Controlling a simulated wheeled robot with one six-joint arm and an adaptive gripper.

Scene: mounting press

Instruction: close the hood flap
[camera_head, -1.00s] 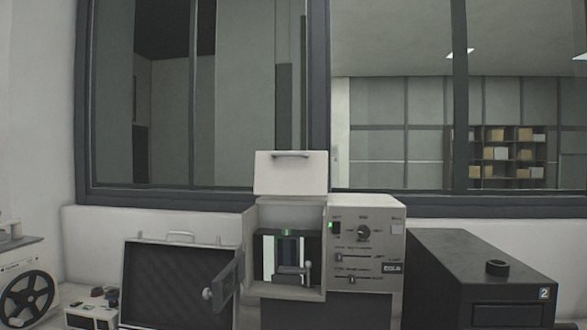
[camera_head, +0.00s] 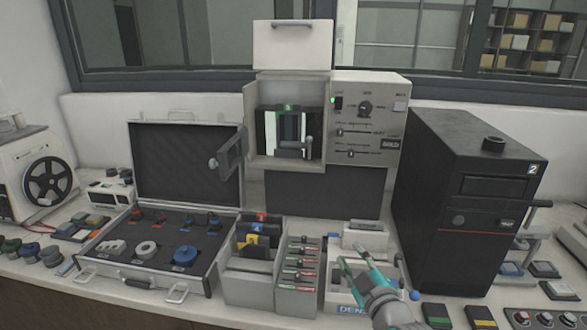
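The mounting press (camera_head: 365,120) stands at the back of the bench, with a knob, sliders and a green light on its front panel. Its hood flap (camera_head: 292,45) is a pale panel with a dark handle bar near its top edge. The flap stands upright above the open chamber (camera_head: 287,135), so it is raised. A small dark side door (camera_head: 229,153) with a round knob is swung open at the chamber's left.
An open case (camera_head: 185,165) with foam and small parts lies left of the press. Bins (camera_head: 250,285) and a rack of slim items (camera_head: 297,265) stand in front. A tall black unit (camera_head: 470,190) marked 2 is at the right. A window frame (camera_head: 200,80) is behind.

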